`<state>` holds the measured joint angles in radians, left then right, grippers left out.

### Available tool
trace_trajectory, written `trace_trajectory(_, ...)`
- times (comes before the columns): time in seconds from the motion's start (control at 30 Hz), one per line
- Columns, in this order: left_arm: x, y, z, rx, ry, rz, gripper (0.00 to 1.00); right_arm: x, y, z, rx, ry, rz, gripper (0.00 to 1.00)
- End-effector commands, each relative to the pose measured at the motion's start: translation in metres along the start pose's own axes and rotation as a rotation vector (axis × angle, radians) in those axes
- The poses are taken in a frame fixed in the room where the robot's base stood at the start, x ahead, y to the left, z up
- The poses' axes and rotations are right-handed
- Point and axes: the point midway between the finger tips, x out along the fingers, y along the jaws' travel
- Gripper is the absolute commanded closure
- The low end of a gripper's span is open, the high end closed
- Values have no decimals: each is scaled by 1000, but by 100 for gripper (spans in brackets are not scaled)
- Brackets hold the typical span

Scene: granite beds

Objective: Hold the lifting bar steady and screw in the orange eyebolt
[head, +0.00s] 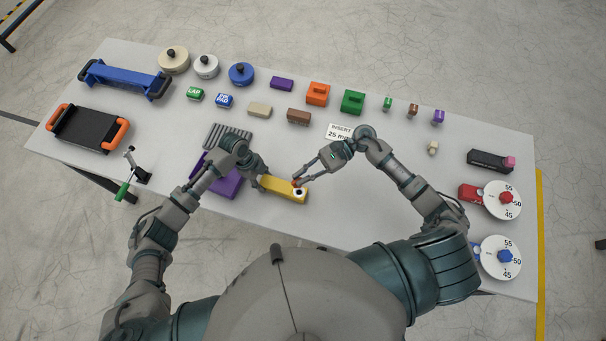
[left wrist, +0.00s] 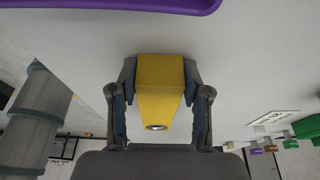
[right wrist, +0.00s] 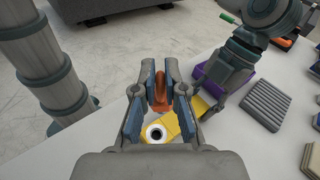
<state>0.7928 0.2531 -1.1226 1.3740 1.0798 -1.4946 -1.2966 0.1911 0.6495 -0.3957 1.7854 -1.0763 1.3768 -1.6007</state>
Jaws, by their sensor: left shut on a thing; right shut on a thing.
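The yellow lifting bar (head: 278,187) lies at the table's front edge. Its white-ringed hole (head: 299,192) is at the right end and looks empty. My left gripper (head: 262,183) is shut on the bar's left part; in the left wrist view the bar (left wrist: 160,80) sits between both fingers. My right gripper (head: 297,182) is shut on the orange eyebolt (right wrist: 160,92), just beside the hole in the head view. In the right wrist view the bar (right wrist: 172,122) and its open hole (right wrist: 155,133) show below the eyebolt. The eyebolt's shank is hidden.
A purple tray (head: 226,186) and a grey ribbed block (head: 228,134) lie left of the bar, close to my left arm. An "INSERT 25 mm" card (head: 340,131) lies behind my right gripper. Red (head: 502,200) and blue (head: 501,257) dials stand at the right. Blocks line the back.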

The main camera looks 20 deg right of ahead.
Motion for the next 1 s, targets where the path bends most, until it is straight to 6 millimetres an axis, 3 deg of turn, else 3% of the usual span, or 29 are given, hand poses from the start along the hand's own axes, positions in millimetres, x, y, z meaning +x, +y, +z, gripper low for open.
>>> trace_trajectory(0.3, 0, 0, 0, 0, -1, 0, 94, -12, -13, -15, 146, -153, 138, 100)
trace_trajectory(0.73, 0, 0, 0, 0, -1, 0, 94, -12, -13, -18, 154, -161, 144, 100)
trace_trajectory(1.0, 0, 1, 0, 0, -1, 0, 94, -8, -9, -42, 155, -162, 143, 100)
